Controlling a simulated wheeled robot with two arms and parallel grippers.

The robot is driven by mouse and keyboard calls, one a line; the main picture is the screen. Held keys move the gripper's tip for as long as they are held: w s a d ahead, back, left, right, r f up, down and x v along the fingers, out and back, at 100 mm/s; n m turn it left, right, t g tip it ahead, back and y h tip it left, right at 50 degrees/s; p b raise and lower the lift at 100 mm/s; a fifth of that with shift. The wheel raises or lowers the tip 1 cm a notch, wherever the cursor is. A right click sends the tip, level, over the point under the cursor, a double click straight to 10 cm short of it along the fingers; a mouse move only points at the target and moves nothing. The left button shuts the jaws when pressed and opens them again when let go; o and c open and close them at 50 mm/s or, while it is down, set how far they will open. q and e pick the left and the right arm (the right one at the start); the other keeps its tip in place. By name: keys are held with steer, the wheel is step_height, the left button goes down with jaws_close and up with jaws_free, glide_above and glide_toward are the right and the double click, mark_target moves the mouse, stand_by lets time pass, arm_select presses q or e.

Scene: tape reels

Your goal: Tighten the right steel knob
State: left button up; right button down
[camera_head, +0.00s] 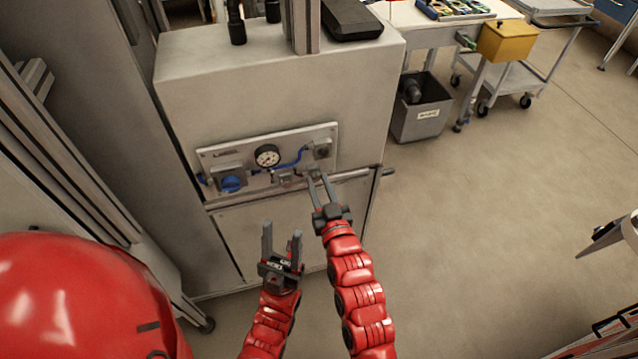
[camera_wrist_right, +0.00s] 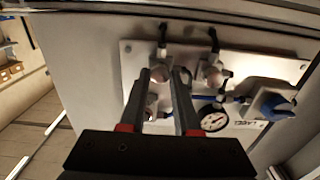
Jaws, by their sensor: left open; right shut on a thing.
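The right steel knob (camera_wrist_right: 160,73) shows in the right wrist view between the fingertips of my right gripper (camera_wrist_right: 165,74). In the head view my right gripper (camera_head: 318,177) reaches the lower right of the valve panel (camera_head: 212,159), its fingers close together; the knob is mostly hidden there. The jaws are shut on this knob. A second steel knob (camera_wrist_right: 212,76) sits beside it, toward the gauge (camera_wrist_right: 214,121). My left gripper (camera_head: 282,232) is open and empty, low in front of the cabinet, apart from the panel.
The panel also bears a pressure gauge (camera_head: 267,156), a blue knob (camera_head: 232,183) on the left and a grey square fitting (camera_head: 321,148) at upper right. A horizontal rail (camera_head: 352,174) runs below. A grey bin (camera_head: 421,110) stands right of the cabinet.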

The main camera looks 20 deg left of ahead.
steer(key=shift+m, duration=0.4)
steer(key=shift+d+m+b, duration=0.1)
steer(key=shift+m+b, duration=0.6)
steer(key=shift+m, duration=0.3)
steer(key=m+b, duration=0.1)
steer(key=m, duration=0.1)
steer(key=shift+m, duration=0.3)
steer(key=m+b, duration=0.1)
steer(key=m, duration=0.4)
steer(key=c, duration=0.6)
jaws_free()
